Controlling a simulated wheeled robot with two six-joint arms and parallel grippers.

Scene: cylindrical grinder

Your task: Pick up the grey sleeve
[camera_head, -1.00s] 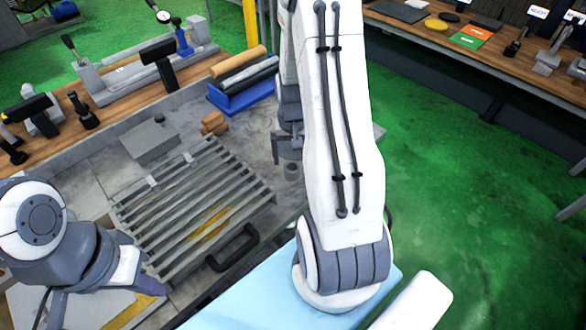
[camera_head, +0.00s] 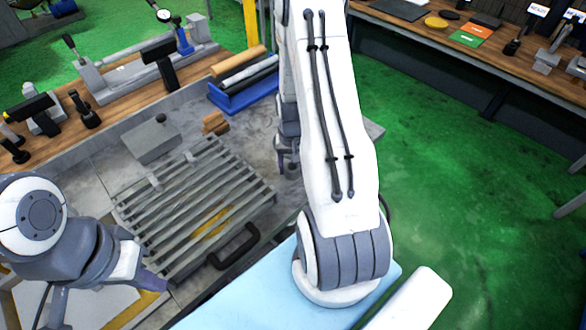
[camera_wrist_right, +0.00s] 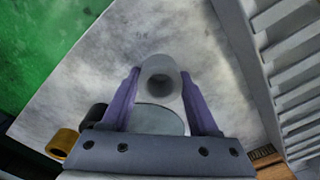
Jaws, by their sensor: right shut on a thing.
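The grey sleeve (camera_wrist_right: 158,82) is a short, light grey hollow cylinder, seen nearly end-on in the right wrist view, with its bore visible. My right gripper (camera_wrist_right: 160,76) is shut on it, one purple-grey finger on each side. In the head view my right gripper (camera_head: 288,160) is partly behind my own arm, over the grey machine table, and the sleeve there is mostly hidden. My left gripper (camera_head: 150,280) is at the lower left, away from the sleeve; its finger gap is not clear.
A slatted grey rack (camera_head: 190,210) with a black handle (camera_head: 233,246) lies left of my right gripper. A grey block (camera_head: 152,142), a blue tray (camera_head: 243,95) with rods, and small brown pieces (camera_head: 215,123) are nearby. A yellow ring (camera_wrist_right: 62,144) shows in the right wrist view.

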